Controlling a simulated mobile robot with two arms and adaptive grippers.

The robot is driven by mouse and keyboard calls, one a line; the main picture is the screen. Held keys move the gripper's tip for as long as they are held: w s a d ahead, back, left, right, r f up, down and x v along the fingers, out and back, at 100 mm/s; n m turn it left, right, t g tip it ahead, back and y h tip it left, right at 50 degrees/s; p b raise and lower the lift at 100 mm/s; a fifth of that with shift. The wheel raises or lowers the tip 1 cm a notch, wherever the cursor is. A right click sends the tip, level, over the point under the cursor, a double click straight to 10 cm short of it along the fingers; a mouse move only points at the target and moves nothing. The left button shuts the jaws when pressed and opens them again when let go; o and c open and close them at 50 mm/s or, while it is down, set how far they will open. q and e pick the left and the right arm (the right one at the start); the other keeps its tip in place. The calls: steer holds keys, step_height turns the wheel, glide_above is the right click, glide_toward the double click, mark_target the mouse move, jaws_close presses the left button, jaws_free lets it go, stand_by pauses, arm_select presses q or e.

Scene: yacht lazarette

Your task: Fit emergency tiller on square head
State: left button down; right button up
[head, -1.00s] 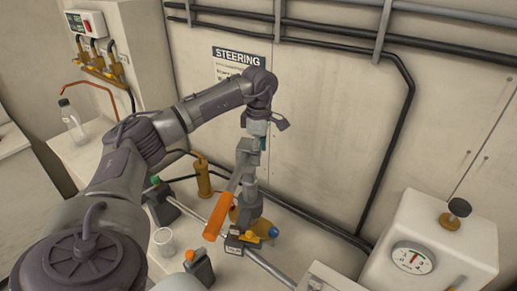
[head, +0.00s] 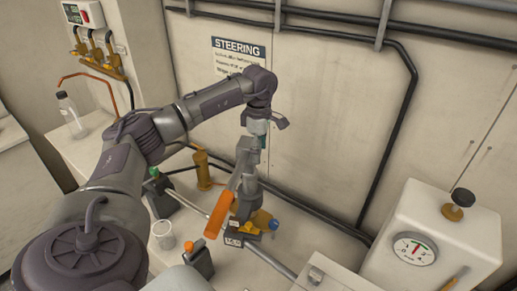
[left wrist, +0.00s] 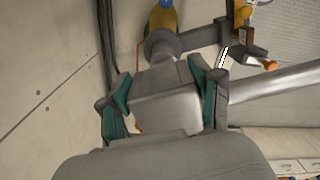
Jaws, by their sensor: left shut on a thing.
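The emergency tiller has a grey metal bar with an orange grip (head: 219,216) that slants down toward the front left in the head view. My left gripper (head: 260,143) points down above the steering gear. In the left wrist view its teal-padded fingers (left wrist: 162,100) are shut on the tiller's grey block (left wrist: 165,108), and the bar (left wrist: 272,84) runs off to the right. Beyond the block a round grey collar of the stock (left wrist: 160,44) shows. The block and fingers hide the square head, so I cannot tell whether the socket is seated. My right gripper is not in view.
A clear beaker (head: 164,236) and a dark orange-capped bottle (head: 198,260) stand in front. A green-capped dark bottle (head: 160,195) and a brass cylinder (head: 203,170) stand left. A white gauge box (head: 440,235) stands right. Pipes line the wall behind.

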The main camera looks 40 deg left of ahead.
arm_select(q)
steer(key=shift+f, duration=0.25)
stand_by(0.8)
steer(key=shift+f+b, duration=1.4)
steer(key=shift+f, duration=0.75)
stand_by(1.1)
stand_by(0.4)
steer(key=shift+c, duration=0.7)
jaws_free()
steer(key=shift+s+d, duration=0.1)
step_height(320, 180, up, 12)
steer(key=shift+r, duration=0.1)
